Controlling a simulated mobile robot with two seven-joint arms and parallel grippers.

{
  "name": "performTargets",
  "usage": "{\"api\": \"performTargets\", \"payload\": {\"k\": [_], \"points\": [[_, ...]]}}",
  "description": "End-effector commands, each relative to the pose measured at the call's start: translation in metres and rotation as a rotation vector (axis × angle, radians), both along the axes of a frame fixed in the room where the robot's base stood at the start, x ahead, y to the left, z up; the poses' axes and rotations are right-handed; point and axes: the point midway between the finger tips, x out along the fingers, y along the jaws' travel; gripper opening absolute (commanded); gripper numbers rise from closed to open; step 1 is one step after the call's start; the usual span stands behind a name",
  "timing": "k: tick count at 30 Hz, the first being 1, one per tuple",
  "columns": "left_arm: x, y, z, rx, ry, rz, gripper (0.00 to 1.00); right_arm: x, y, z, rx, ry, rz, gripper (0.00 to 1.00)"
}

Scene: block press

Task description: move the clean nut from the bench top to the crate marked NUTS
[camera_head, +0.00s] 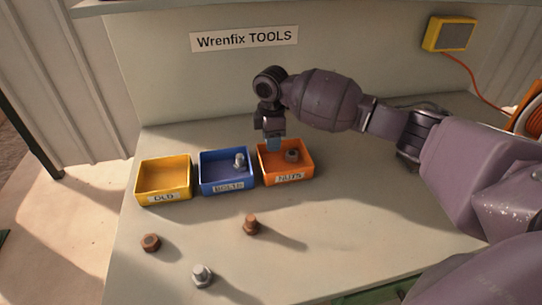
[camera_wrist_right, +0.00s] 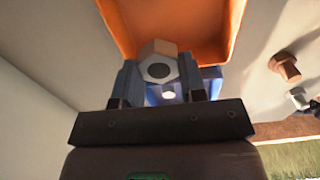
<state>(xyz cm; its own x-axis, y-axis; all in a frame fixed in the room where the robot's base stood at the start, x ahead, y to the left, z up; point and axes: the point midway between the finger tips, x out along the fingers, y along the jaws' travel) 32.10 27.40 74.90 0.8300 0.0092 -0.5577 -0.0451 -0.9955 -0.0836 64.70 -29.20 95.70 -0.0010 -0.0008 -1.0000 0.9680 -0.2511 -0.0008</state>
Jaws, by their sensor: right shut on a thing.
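My right gripper (camera_head: 273,146) points down at the left part of the orange crate (camera_head: 270,173) marked NUTS. In the right wrist view the gripper (camera_wrist_right: 160,80) is shut on a clean grey nut (camera_wrist_right: 158,68), with the orange crate (camera_wrist_right: 205,28) around and behind it. I cannot tell whether the held nut touches the crate. In the head view the held nut is not clearly visible at the fingertips. My left gripper is not in view.
A blue crate (camera_head: 228,186) marked BOLTS holds a silver bolt (camera_head: 239,160). A yellow crate (camera_head: 164,181) beside it is empty. A rusty nut (camera_head: 150,242), a rusty bolt (camera_head: 251,224) and a silver bolt (camera_head: 202,275) stand on the bench top (camera_head: 330,240), whose front right is clear.

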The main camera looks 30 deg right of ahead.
Motion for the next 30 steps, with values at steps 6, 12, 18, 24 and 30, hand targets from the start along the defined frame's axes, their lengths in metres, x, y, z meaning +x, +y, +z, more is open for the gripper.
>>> {"api": "performTargets", "payload": {"k": [6, 12, 18, 24, 30], "points": [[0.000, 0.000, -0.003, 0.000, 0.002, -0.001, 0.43, 0.000, 0.000, -0.014, 0.001, 0.002, 0.000, 0.08], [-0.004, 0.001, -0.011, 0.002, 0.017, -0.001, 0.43, 0.000, 0.000, -0.047, 0.000, 0.004, -0.001, 0.08], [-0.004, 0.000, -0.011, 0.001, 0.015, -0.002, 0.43, 0.000, 0.000, -0.060, 0.001, -0.001, 0.000, 0.08], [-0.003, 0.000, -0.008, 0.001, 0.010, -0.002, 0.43, 0.000, 0.000, -0.059, 0.001, -0.001, 0.000, 0.08], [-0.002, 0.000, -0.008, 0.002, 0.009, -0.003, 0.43, 0.000, 0.000, -0.062, 0.000, 0.000, 0.001, 0.47]]}}
